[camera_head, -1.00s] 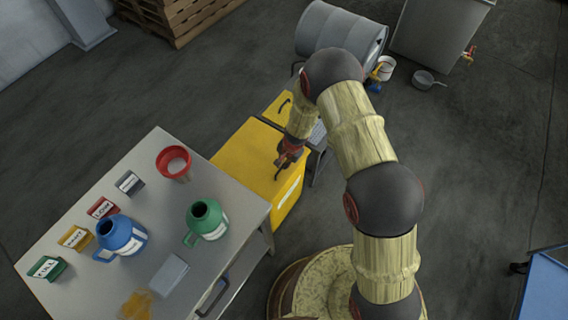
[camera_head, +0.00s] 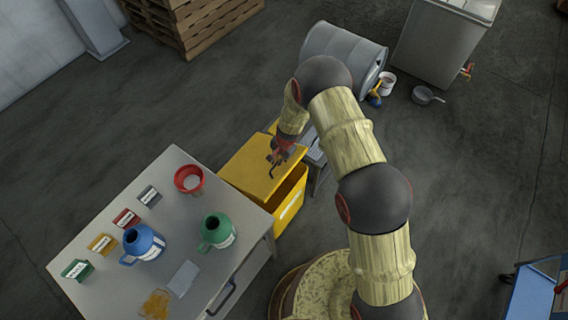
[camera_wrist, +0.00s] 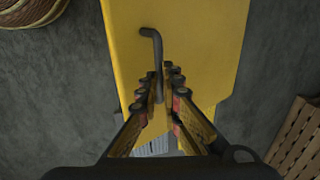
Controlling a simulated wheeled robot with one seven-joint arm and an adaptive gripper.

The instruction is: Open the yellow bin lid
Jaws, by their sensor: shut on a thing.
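The yellow bin (camera_head: 291,200) stands beside the table's right end. Its yellow lid (camera_head: 244,170) is tilted up a little at the front edge, with a shaded gap between lid and bin wall. A dark bent handle (camera_head: 271,172) is on the lid. My gripper (camera_head: 279,156) is at the handle. In the wrist view, my gripper (camera_wrist: 160,80) has its fingers on both sides of the dark handle (camera_wrist: 153,38), shut on it, with the yellow lid (camera_wrist: 205,35) behind. The inside of the bin is mostly hidden by the lid.
A grey table (camera_head: 215,285) holds a red container (camera_head: 189,180), a blue jug (camera_head: 145,243), a green jug (camera_head: 217,232) and several small labelled blocks. A grey drum (camera_head: 340,50) lies behind the bin. A pallet stack (camera_head: 195,20) stands at the back.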

